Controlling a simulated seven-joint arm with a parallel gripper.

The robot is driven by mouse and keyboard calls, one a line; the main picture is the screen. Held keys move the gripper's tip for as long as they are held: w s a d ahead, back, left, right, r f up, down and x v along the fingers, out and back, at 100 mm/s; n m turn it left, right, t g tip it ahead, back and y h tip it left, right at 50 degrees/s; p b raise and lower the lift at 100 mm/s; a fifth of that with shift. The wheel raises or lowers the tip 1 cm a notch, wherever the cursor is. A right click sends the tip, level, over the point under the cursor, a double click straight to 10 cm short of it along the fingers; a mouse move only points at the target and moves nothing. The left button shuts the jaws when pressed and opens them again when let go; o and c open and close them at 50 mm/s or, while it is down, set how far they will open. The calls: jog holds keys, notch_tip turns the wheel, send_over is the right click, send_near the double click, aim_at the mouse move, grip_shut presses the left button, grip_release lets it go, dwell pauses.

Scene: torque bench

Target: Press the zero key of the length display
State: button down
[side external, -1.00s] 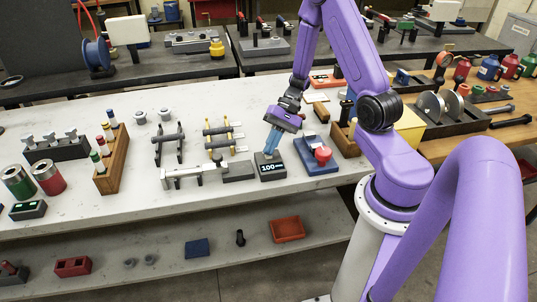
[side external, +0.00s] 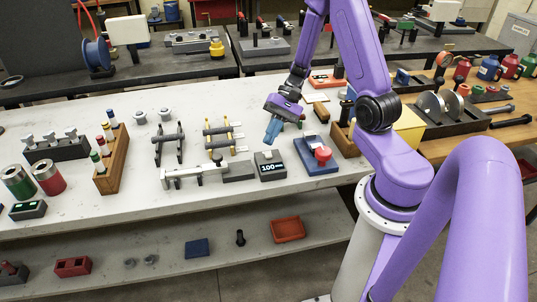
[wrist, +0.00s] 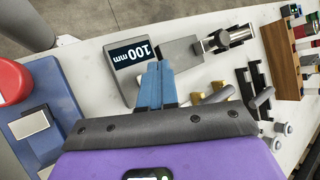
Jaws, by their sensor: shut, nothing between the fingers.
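The length display (side external: 270,167) is a grey box on the white bench with a lit dark screen reading "100 mm". It also shows in the wrist view (wrist: 128,62), where my fingers hide its lower right part, so I cannot see the zero key. A grey block joins it to a metal measuring bar (side external: 195,174). My gripper (side external: 270,140) has blue fingers, shut and empty, above the bench close behind the display. In the wrist view the fingers (wrist: 157,72) overlap the display's edge. In the side view they look apart from it.
A blue base with a red knob (side external: 322,155) stands just right of the display. Racks of yellow-ended and dark tools (side external: 222,137) stand to the left. A wooden block (side external: 112,165) with coloured pegs is farther left. The bench front below the display is clear.

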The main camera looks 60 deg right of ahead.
jog(key=shift+r, duration=1.45)
jog(key=s+a+r+n+h, duration=0.4)
jog(key=s+a+n, duration=0.2)
jog(key=s+n, duration=0.3)
jog(key=s+a+r+n+h, duration=0.3)
jog(key=s+a+n, duration=0.3)
jog(key=s+n, duration=0.3)
jog(key=n+h, duration=0.1)
jog(key=n, duration=0.3)
jog(key=shift+s+a+r+h, duration=0.25)
jog(key=shift+s+r+h, duration=0.05)
jog(key=shift+r+h, duration=0.1)
